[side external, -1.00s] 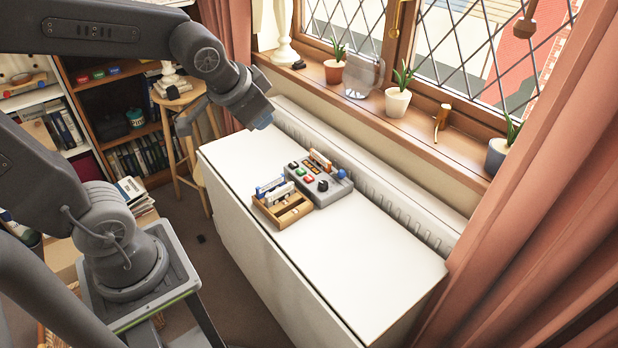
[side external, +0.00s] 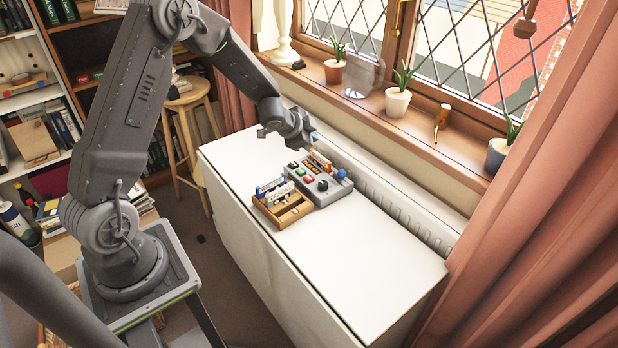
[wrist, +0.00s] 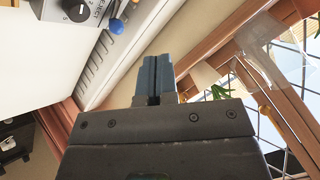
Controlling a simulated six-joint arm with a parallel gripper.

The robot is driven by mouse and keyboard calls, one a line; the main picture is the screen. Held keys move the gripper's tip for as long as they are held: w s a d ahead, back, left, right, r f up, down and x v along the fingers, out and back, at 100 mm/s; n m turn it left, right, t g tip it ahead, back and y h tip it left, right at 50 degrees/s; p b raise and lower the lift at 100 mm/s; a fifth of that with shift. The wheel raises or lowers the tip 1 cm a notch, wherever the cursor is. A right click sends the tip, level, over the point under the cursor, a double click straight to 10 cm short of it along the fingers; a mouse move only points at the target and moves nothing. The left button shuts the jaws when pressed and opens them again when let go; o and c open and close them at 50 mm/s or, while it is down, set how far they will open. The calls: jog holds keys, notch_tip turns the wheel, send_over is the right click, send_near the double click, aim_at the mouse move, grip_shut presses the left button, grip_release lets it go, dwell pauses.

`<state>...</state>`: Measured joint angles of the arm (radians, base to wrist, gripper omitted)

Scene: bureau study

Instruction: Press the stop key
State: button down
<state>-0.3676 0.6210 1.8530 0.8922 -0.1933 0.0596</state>
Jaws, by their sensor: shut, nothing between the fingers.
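A grey control box (side external: 334,194) sits on the white cabinet top. It bears a green key (side external: 293,166), a red key (side external: 308,180), a black knob and a blue ball-ended lever (side external: 342,173). The lettering is too small to read in the side view, so I cannot confirm which key is stop. My gripper (side external: 314,136) is above the cabinet, behind the box toward the window, apart from it. In the wrist view my gripper's fingers (wrist: 157,62) are shut and empty. There, a corner of the box (wrist: 92,17) shows at the upper left; the red key is out of view.
A white radiator (side external: 395,208) runs behind the cabinet (side external: 370,280). The sill (side external: 440,148) holds several potted plants and a glass jug. The cabinet's right front is clear.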

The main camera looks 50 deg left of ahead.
aim_at(310, 178)
jog(key=f, duration=0.2)
jog(key=shift+w+a+f, duration=0.2)
jog(key=shift+a+f, duration=0.05)
jog(key=shift+f, duration=0.05)
jog(key=shift+f, duration=4.4)
jog(key=shift+f, duration=0.1)
jog(key=shift+f, duration=0.3)
jog(key=shift+f, duration=0.55)
jog(key=shift+r, duration=0.95)
